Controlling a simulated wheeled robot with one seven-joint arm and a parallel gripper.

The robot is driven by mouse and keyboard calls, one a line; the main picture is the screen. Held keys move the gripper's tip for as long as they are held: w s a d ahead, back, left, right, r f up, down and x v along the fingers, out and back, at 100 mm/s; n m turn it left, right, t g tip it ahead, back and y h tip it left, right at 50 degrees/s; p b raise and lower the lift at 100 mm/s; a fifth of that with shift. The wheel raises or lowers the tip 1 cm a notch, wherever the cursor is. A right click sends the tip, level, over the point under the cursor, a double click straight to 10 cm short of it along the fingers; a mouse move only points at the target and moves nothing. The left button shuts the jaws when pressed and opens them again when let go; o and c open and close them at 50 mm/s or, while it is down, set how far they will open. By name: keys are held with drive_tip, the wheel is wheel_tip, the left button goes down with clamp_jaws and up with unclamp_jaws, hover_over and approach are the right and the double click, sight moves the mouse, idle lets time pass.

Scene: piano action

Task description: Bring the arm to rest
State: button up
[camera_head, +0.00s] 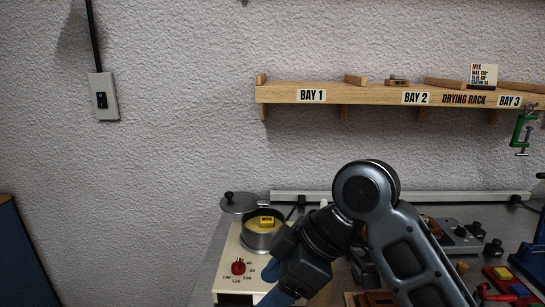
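My arm rises from the lower right, bends at a dark round joint in the middle of the picture, and comes down to the lower left. The blue and dark end of the arm, with my gripper (279,294), reaches the bottom edge in front of the hot plate. The fingertips do not show, so I cannot see whether it is open or holds anything.
A hot plate (232,284) with a red knob bears a metal pot (263,240) beside my wrist. A pot lid (239,202) lies behind. Metal fixtures (455,238) and red tools (505,290) crowd the bench at right. A wooden drying rack (365,95) hangs above.

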drive_tip(key=s+a+f+m+t+y, duration=0.4)
drive_tip(key=f+m+t, duration=0.1)
drive_tip(key=f+m, duration=0.2)
drive_tip(key=s+d+f+m+t+h, duration=0.4)
drive_tip(key=s+d+m, duration=0.1)
drive_tip(key=s+d, duration=0.25)
drive_tip(key=s+d+f+m+t+h, duration=0.35)
drive_tip(key=s+d+m, duration=0.2)
drive_tip(key=s, duration=0.35)
drive_tip(key=s+d+r+t+h, duration=0.1)
drive_tip(key=s+d+r, duration=0.2)
drive_tip(key=s+d, duration=0.3)
drive_tip(key=s+d+r+h, duration=0.2)
drive_tip(key=s+d+r, duration=0.2)
drive_tip(key=s, duration=0.6)
drive_tip(key=shift+d+n+t, duration=0.35)
drive_tip(key=shift+d, duration=0.85)
drive_tip(key=shift+s, duration=0.15)
